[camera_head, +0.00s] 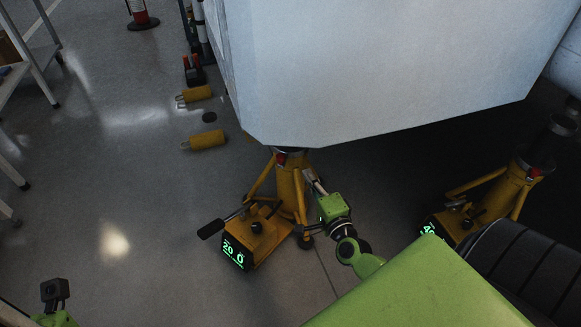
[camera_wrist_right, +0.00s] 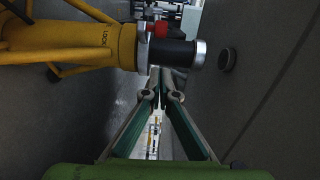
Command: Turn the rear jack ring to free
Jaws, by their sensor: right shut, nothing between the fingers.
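A yellow tripod jack (camera_head: 290,190) stands under the pale hull, with a red part (camera_head: 282,158) near its top. In the right wrist view the jack's yellow body (camera_wrist_right: 75,45) lies sideways, with lettering partly readable as "LOCK". A light collar (camera_wrist_right: 143,46), which looks like the jack ring, sits where the yellow body meets a dark cylinder, beside a red piece (camera_wrist_right: 161,29). The ring's setting cannot be read. My right gripper (camera_head: 315,185) is beside the jack's upper right side. Its fingers (camera_wrist_right: 160,75) are shut and empty, close to the dark cylinder; contact cannot be told.
A second yellow jack (camera_head: 505,190) stands at the right, near a dark tyre (camera_head: 530,265). The hull (camera_head: 390,70) hangs low over the first jack. A pump handle (camera_head: 212,228) sticks out left. Yellow cylinders (camera_head: 207,141) lie on the floor. Open floor is at left.

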